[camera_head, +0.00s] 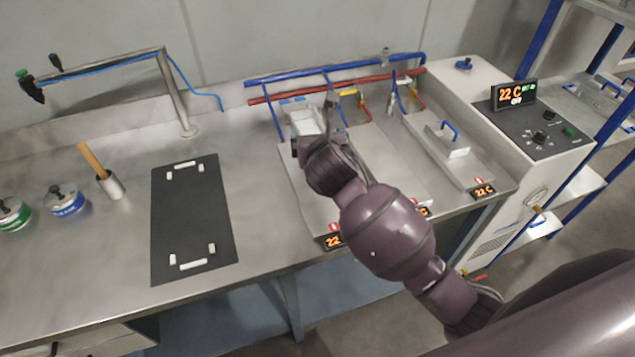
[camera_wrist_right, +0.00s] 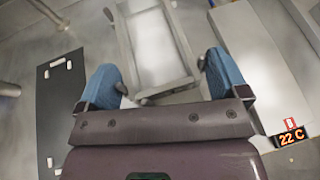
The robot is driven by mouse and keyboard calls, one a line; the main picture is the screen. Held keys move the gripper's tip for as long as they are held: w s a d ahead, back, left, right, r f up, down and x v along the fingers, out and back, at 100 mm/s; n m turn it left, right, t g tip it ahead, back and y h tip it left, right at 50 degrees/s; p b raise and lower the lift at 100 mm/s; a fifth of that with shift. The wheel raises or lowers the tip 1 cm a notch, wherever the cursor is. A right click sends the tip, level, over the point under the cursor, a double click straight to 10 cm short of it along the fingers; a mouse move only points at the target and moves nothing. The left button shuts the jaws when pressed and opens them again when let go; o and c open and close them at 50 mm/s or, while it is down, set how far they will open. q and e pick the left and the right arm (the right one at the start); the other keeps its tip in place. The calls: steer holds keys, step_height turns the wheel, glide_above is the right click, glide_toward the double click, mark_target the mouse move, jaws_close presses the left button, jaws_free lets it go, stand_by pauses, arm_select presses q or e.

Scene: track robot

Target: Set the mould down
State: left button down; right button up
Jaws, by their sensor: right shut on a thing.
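The mould is a pale, rectangular metal tray with a raised rim, and it shows between and beyond the fingers in the right wrist view (camera_wrist_right: 158,50). In the head view, a pale part of it (camera_head: 303,121) shows at the back of the left plate (camera_head: 298,185). My right gripper (camera_wrist_right: 165,85) has blue fingers, one at each side of the mould's near end, and is shut on it. In the head view my right wrist hides most of the grip. I cannot tell whether the mould touches the plate. My left gripper is not in view.
A black mat (camera_head: 190,220) with white corner marks lies left of the plates. Blue and red pipes (camera_head: 340,80) run behind them. A lidded plate with a blue handle (camera_head: 450,131) is at right, beside a control unit (camera_head: 535,132). Tins (camera_head: 66,201) and a brush pot (camera_head: 110,186) stand left.

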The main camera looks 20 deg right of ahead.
mark_target(318, 194)
step_height(318, 194, down, 14)
steer(key=shift+b, duration=1)
steer(key=shift+f, duration=0.1)
steer(key=o, duration=0.9)
steer(key=shift+f, duration=0.1)
steer(key=shift+o, duration=0.2)
steer(key=p+v, duration=0.1)
steer(key=v, duration=1.1)
